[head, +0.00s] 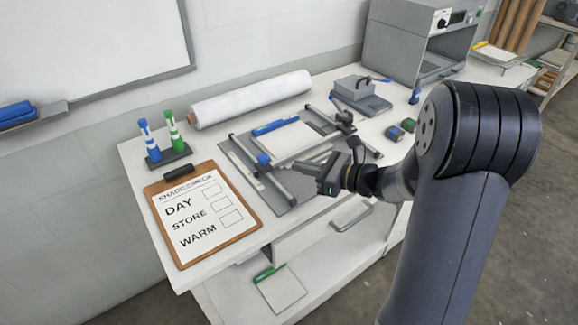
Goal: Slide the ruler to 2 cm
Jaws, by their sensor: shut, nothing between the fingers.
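A grey plate (289,205) with side rails lies on the bench and carries a white sheet (292,142). A pale ruler-like strip (247,169) runs along the plate's left side, beside a rail with a blue knob (263,160). Its marks are too small to read, so its setting cannot be told. My gripper (322,180) is shut and empty above the plate's front right part, to the right of the blue knob and apart from the strip. My gripper and arm hide part of the plate's right side.
A clipboard (171,233) lies at the front left. Blue and green markers stand in a holder (169,156) behind it. A white roll (250,99) lies along the back. A grey block (361,88) and a large grey machine (411,42) stand at the back right.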

